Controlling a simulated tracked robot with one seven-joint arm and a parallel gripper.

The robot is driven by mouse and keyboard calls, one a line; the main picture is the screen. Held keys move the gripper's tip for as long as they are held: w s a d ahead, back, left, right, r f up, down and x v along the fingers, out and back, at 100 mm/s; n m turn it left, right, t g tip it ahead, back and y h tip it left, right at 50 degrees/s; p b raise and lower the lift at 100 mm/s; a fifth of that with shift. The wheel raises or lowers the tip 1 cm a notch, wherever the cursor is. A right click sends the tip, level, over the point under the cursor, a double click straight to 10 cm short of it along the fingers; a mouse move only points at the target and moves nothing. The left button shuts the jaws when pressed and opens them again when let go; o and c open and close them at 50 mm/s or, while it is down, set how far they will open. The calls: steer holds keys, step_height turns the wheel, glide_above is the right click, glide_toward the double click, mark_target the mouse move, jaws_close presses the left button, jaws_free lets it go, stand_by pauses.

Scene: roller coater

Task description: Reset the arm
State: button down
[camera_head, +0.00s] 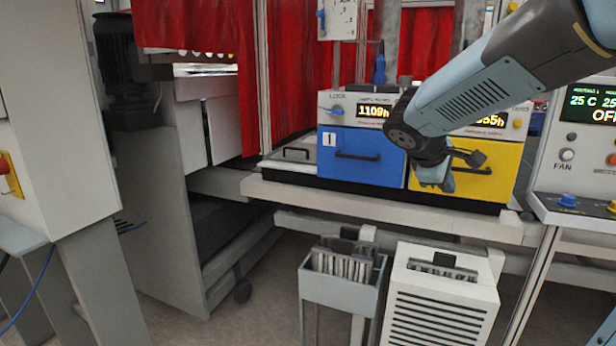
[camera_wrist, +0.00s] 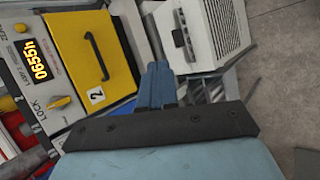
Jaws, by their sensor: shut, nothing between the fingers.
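My arm (camera_head: 490,85) reaches in from the upper right of the head view, bent downward at the wrist. My gripper (camera_head: 447,182) hangs in front of the yellow drawer unit (camera_head: 500,172) and partly hides it. In the wrist view my gripper (camera_wrist: 158,75) is shut and empty, its blue fingers together. The yellow drawer front (camera_wrist: 85,45), marked 2, with its black handle, lies to the left of the fingers there. The fingers look apart from the handle.
A blue drawer unit (camera_head: 350,155), marked 1, stands left of the yellow one on a pale bench (camera_head: 375,207). Below are a grey bin (camera_head: 340,290) and a white vented box (camera_head: 440,310). A control panel (camera_head: 585,150) stands at right. Open floor (camera_head: 275,290) shows at centre left.

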steer(key=s+a+m+y, duration=0.3)
steer(key=s+m, duration=0.2)
steer(key=s, duration=0.4)
steer(key=s+a+f+m+y, duration=0.1)
steer(key=s+a+m+y, duration=0.2)
steer(key=s, duration=0.7)
steer(key=shift+s+a+m+t+y, duration=0.25)
steer(key=shift+m+t+y, duration=0.15)
steer(key=shift+m+y, duration=0.45)
steer(key=shift+f, duration=0.1)
